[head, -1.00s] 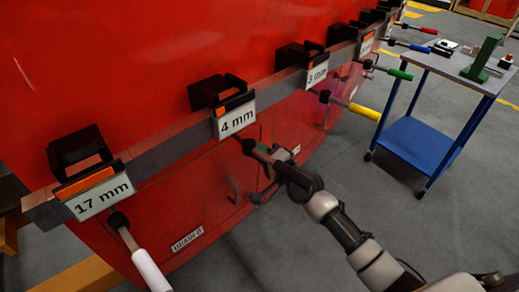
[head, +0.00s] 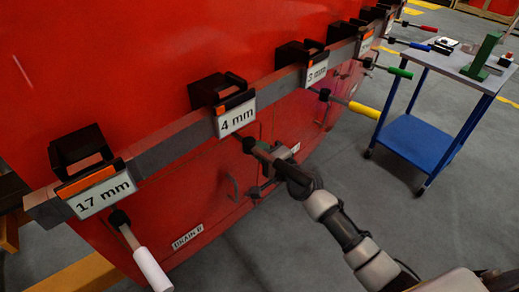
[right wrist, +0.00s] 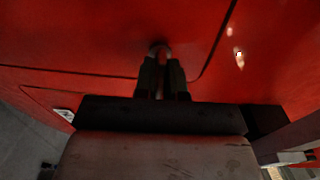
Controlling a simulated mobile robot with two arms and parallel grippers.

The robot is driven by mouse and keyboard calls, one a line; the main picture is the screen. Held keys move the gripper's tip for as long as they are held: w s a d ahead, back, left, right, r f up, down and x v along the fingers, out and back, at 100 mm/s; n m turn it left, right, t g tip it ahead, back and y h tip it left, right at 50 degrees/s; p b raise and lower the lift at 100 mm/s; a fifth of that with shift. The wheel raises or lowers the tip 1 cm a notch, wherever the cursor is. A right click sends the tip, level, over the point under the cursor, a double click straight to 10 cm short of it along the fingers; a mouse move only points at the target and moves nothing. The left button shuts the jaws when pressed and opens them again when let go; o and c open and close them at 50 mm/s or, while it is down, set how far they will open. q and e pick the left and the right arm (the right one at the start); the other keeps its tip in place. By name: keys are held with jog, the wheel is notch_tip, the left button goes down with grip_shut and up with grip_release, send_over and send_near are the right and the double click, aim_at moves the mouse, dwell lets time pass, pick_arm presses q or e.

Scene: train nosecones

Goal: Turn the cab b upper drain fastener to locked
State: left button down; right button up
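The drain panel (head: 210,205) is a seamed area low on the red nosecone, with a "DRAIN B" label (head: 187,237) at its lower edge. My right gripper (head: 256,150) is at the red surface just below the "4 mm" sign (head: 236,118). In the right wrist view my two dark fingers (right wrist: 163,78) point at the red shell, with a small roundish dark and pinkish thing (right wrist: 161,51) at their tips. I cannot tell whether they are closed on it. The upper drain fastener is not clearly seen; the gripper may hide it. My left gripper is out of view.
Black holders (head: 222,90) line a grey rail (head: 165,152) above the gripper. A white-handled tool (head: 152,270) and a yellow-handled tool (head: 363,110) stick out on either side. A blue cart (head: 425,148) stands at right. Grey floor between is clear.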

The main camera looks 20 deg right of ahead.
jog(key=o, duration=0.4)
jog(key=shift+c, duration=0.2)
jog(key=b+v, duration=0.1)
jog(key=v, duration=1)
jog(key=shift+w, duration=0.1)
